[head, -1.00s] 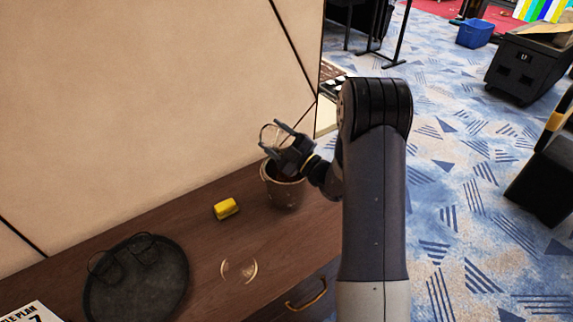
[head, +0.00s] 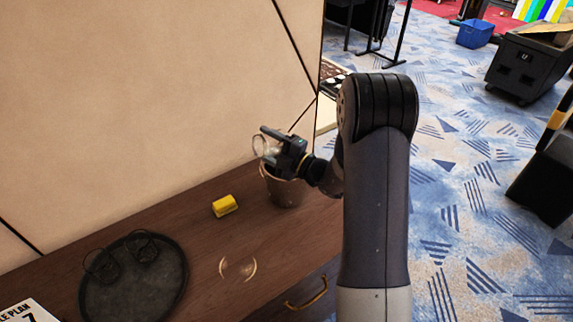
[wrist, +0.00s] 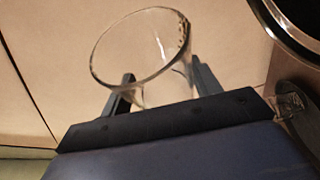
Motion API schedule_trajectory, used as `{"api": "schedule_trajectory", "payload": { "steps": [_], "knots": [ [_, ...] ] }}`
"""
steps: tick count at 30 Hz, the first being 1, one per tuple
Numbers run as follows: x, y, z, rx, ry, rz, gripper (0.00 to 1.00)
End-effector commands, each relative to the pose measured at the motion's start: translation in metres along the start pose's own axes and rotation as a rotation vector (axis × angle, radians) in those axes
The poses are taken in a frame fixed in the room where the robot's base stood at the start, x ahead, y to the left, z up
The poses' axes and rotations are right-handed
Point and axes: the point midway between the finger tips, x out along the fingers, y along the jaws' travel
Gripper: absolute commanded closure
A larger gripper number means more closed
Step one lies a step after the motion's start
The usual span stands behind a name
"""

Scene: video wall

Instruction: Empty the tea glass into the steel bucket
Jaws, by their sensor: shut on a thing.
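The clear tea glass (wrist: 143,62) is between the fingers of my gripper (wrist: 158,88), which is shut on it. In the wrist view its open rim faces up in the picture, with a few small brownish specks on the inside near the right of the rim. In the head view the glass (head: 260,145) shows at the fingertips of my gripper (head: 270,143), tilted, above and slightly left of the steel bucket. The steel bucket (head: 285,192) stands on the brown cabinet top by the wall. My gripper hides part of its mouth. Its rim (wrist: 291,33) shows at the wrist view's upper right.
A yellow block (head: 224,206) lies left of the bucket. A clear glass saucer (head: 238,269) lies nearer the front edge. The wall stands close behind.

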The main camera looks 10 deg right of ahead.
Motion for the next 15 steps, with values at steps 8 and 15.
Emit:
{"api": "schedule_trajectory", "payload": {
  "steps": [8,15],
  "knots": [
    [0.001,-0.02,-0.003,-0.183,0.002,-0.071,0.73],
    [0.003,-0.032,-0.007,-0.412,0.001,-0.166,0.73]
  ]
}}
